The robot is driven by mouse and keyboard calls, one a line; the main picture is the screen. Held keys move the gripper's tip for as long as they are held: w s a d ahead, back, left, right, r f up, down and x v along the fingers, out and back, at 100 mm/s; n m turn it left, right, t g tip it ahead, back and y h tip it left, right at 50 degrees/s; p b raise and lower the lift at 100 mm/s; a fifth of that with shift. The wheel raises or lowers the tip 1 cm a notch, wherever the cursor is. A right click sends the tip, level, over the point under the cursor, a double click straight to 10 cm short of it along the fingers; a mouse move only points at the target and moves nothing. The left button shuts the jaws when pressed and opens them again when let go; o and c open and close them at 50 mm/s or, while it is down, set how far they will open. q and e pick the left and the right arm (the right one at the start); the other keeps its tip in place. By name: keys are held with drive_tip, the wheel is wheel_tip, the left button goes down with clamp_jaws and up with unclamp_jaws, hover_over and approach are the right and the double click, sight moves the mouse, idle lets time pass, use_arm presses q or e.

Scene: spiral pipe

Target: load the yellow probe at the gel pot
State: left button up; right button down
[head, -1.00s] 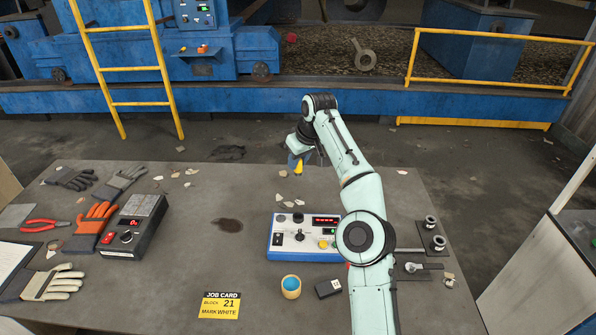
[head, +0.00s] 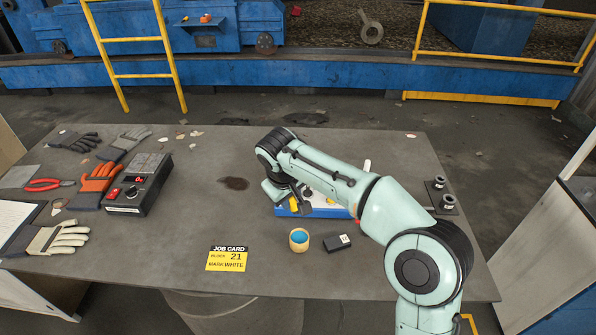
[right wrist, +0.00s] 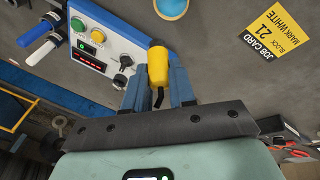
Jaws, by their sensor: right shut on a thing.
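The yellow probe (right wrist: 158,66) is held between the blue fingers of my right gripper (right wrist: 158,88), with its dark end toward the top of the right wrist view. In the head view my right gripper (head: 294,204) is over the blue and white control box (head: 325,208); the arm hides much of the box and most of the probe. The gel pot (head: 299,240), a tan cup with blue gel, stands on the table just in front of the box. It also shows at the top of the right wrist view (right wrist: 171,8), apart from the probe. My left gripper is not in view.
A black block (head: 338,243) stands right of the pot, and the yellow job card (head: 227,259) lies to its left. Gloves, red pliers (head: 48,184) and a dark meter (head: 139,185) fill the table's left. The table between meter and pot is mostly clear.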

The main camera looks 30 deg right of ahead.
drive_tip(key=shift+s+a+f, duration=0.2)
drive_tip(key=shift+s+f, duration=0.5)
drive_tip(key=shift+s, duration=0.3)
use_arm(q)
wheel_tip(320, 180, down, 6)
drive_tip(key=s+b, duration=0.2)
drive_tip(key=b, duration=0.3)
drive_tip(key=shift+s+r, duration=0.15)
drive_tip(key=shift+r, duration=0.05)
use_arm(e)
drive_tip(key=shift+f, duration=3.1)
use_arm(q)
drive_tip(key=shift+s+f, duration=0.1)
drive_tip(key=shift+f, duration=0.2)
use_arm(e)
drive_tip(key=shift+f, duration=0.5)
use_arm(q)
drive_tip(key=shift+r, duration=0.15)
use_arm(e)
wheel_tip(320, 180, up, 4)
drive_tip(key=p, duration=0.2)
drive_tip(key=shift+f+p, duration=0.1)
drive_tip(key=shift+p, duration=0.3)
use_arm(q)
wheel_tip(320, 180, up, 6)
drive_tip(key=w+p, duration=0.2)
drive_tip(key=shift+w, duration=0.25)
use_arm(e)
wheel_tip(320, 180, up, 3)
drive_tip(key=shift+r, duration=0.1)
